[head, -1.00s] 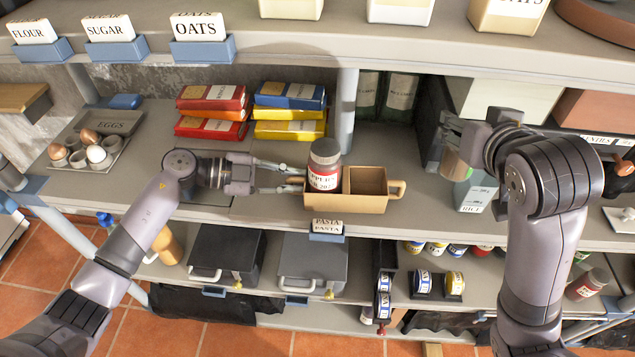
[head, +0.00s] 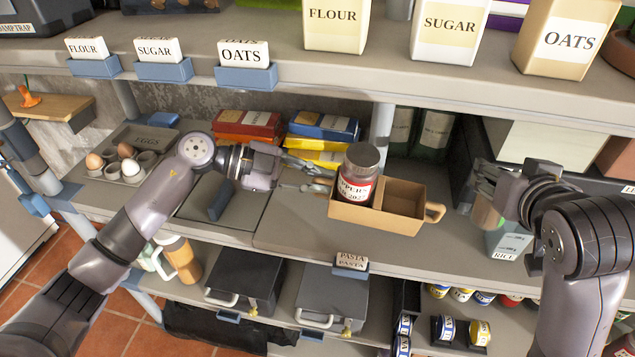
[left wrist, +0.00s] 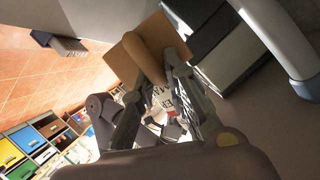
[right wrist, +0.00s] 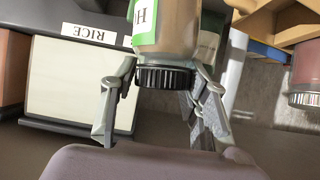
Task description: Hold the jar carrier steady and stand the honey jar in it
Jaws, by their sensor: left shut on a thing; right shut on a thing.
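The jar carrier (head: 398,222) is a tan two-compartment tray with a handle loop at its right end, at the shelf's front part in the head view. A peppers jar (head: 357,187) with a grey lid stands in its left compartment; the right compartment is empty. My left gripper (head: 324,181) is shut on the carrier's left end; the tan carrier (left wrist: 127,60) also shows between its fingers in the left wrist view. My right gripper (right wrist: 162,80) is shut on the honey jar (right wrist: 178,30), which has a black lid and green-edged label. In the head view, this jar (head: 486,213) is right of the carrier, apart from it.
Red, blue and yellow packets (head: 322,127) lie behind the carrier. A shelf post (head: 381,132) rises behind it, and the upper shelf (head: 300,73) overhangs. Bare shelf lies right of the carrier.

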